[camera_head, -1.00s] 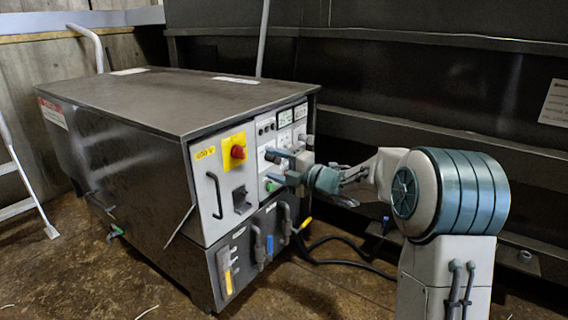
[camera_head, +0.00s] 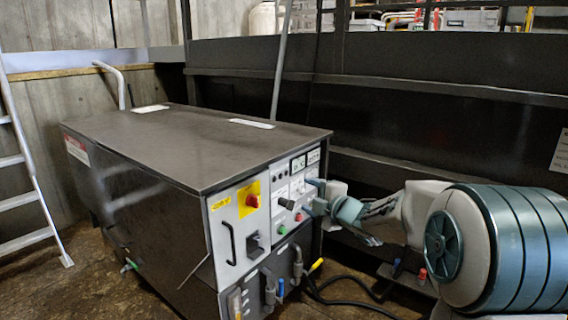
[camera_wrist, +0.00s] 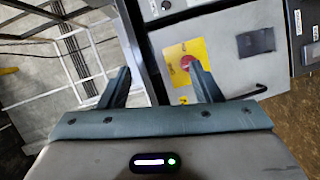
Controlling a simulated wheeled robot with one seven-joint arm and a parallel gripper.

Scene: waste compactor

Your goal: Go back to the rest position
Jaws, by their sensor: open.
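My gripper (camera_head: 309,195) is open and empty in front of the upper right control panel of the compactor cabinet. It also shows in the wrist view (camera_wrist: 162,82), with its two fingers wide apart and nothing between them. The red knob (camera_head: 252,201) on its yellow plate is left of my gripper in the head view. In the wrist view the red knob (camera_wrist: 188,63) shows just beyond the right finger. A dark grey lever (camera_head: 297,201) stands out from the panel close to the fingertips; I cannot tell whether they touch. My forearm hides part of the space right of the cabinet.
The dark metal cabinet (camera_head: 190,150) fills the left and middle. A black cable (camera_head: 345,305) runs on the floor at its right. A metal ladder (camera_head: 32,170) leans at the far left. A dark ribbed wall (camera_head: 420,120) stands behind.

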